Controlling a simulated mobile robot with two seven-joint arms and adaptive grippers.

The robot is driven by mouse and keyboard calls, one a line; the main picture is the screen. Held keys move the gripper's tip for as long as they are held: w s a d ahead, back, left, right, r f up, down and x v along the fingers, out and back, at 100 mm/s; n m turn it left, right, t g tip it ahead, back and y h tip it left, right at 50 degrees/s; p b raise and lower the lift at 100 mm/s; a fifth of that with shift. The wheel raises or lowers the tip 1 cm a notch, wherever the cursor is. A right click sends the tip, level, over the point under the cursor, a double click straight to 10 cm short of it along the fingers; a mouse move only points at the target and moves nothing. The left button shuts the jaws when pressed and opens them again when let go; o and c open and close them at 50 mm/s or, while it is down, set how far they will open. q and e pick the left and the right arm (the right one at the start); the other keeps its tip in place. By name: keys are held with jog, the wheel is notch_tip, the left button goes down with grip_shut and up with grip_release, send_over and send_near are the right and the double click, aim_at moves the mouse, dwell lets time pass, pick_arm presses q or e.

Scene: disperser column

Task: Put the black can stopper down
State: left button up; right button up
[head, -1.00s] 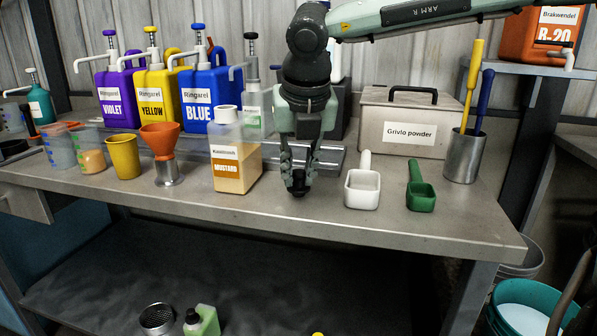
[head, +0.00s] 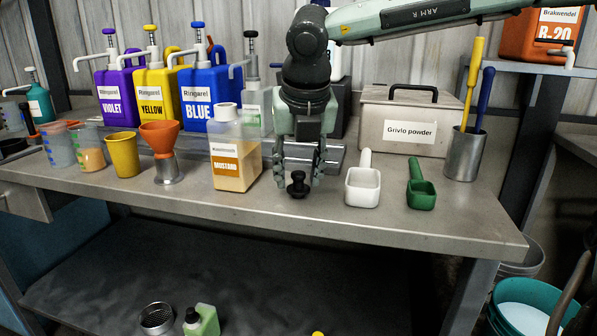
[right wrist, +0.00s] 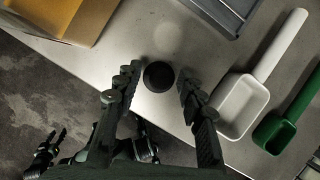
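The black can stopper (head: 298,184) stands upright on the grey bench top, near its front edge, with its knob up. In the right wrist view the stopper (right wrist: 158,76) is a dark round shape. My right gripper (head: 300,178) is open above the bench, with one finger on each side of the stopper. In the right wrist view its fingertips (right wrist: 158,82) stand apart from the stopper, with gaps on both sides. Dark finger-like parts (right wrist: 45,148), perhaps my left gripper, show low at the left of the right wrist view; their opening is unclear.
The mustard bottle (head: 235,165) stands left of my right gripper. A white scoop (head: 363,185) and a green scoop (head: 420,193) lie to its right. The Grivlo powder box (head: 405,120) is behind. The front bench edge (head: 330,235) is close, with bare surface before it.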

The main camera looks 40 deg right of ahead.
jog(key=shift+r, duration=0.2)
jog(key=v, duration=1.2)
jog(key=shift+f, duration=0.1)
